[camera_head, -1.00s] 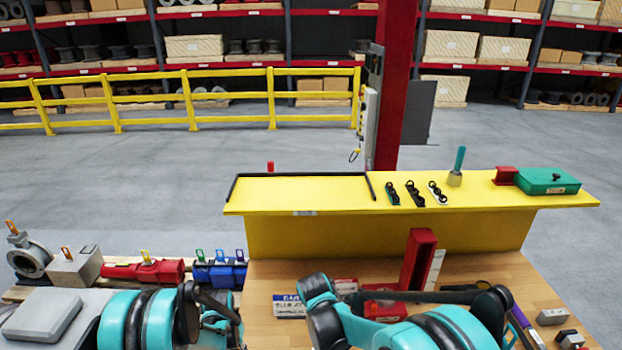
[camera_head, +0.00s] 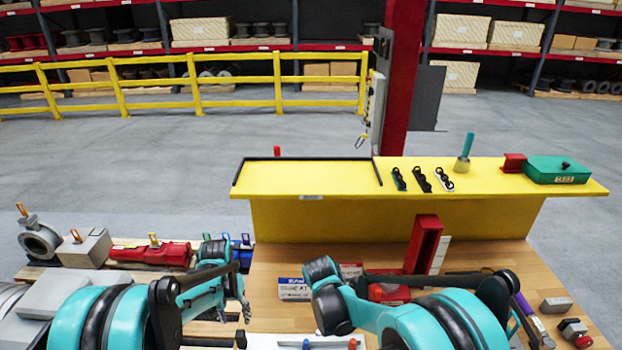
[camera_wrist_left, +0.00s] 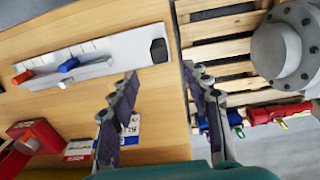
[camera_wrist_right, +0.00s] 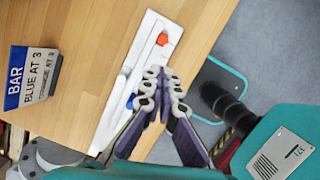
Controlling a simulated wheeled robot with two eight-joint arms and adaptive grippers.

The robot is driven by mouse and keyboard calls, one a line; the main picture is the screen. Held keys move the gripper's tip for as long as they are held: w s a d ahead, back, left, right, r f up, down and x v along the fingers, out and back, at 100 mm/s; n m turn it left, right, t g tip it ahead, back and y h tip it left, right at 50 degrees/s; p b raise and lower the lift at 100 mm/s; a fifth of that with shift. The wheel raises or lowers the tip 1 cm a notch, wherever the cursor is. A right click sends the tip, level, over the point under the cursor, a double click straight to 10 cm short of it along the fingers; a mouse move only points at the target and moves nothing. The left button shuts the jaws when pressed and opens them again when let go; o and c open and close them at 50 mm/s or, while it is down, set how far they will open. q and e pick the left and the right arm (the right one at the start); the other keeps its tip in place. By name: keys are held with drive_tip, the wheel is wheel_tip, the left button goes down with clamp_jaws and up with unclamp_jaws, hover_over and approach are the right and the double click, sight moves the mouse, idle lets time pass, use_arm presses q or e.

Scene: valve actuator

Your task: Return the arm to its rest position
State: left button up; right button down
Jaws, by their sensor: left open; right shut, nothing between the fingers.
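My left gripper (camera_head: 240,310) is open and empty above the left edge of the wooden bench in the head view. In the left wrist view its two fingers (camera_wrist_left: 160,105) stand wide apart, with the bench edge and a slatted pallet beyond them. My right gripper (camera_wrist_right: 164,105) is shut with nothing between its fingers. In the right wrist view it is above a white panel (camera_wrist_right: 125,70) with an orange and a blue knob. In the head view the right gripper is hidden behind my right arm.
A yellow shelf (camera_head: 330,178) runs across the back of the bench, with a red upright block (camera_head: 424,243) below it. Valves, including a red one (camera_head: 150,254), sit on the pallet at left. A bar sign (camera_wrist_right: 32,75) stands on the bench.

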use_arm(q)
drive_tip(key=shift+r, duration=0.35)
drive_tip(key=s+d+r+t+b, duration=0.2)
drive_tip(key=s+r+t+b, duration=0.15)
drive_tip(key=s+b, duration=0.5)
use_arm(e)
drive_tip(key=s+d+r+m+t+y, duration=0.2)
drive_tip(key=s+d+r+m+t, duration=0.15)
drive_tip(key=s+d+m, duration=0.5)
use_arm(q)
drive_tip(key=s+d+f+t+b, duration=0.1)
drive_tip(key=s+f+t+b, duration=0.2)
drive_tip(key=s, duration=0.7)
drive_tip(key=shift+s+d+f+t+b, duration=0.3)
drive_tip(key=shift+f+b, duration=0.65)
drive_tip(key=shift+b, duration=1)
use_arm(e)
drive_tip(key=s+d+f+m+t, duration=0.1)
drive_tip(key=s+f+m+t, duration=0.2)
drive_tip(key=s+m, duration=0.5)
drive_tip(key=shift+d+f+m+y, duration=0.3)
drive_tip(key=shift+f+m, duration=0.1)
drive_tip(key=shift+m, duration=1.85)
use_arm(q)
drive_tip(key=shift+w+d, duration=0.1)
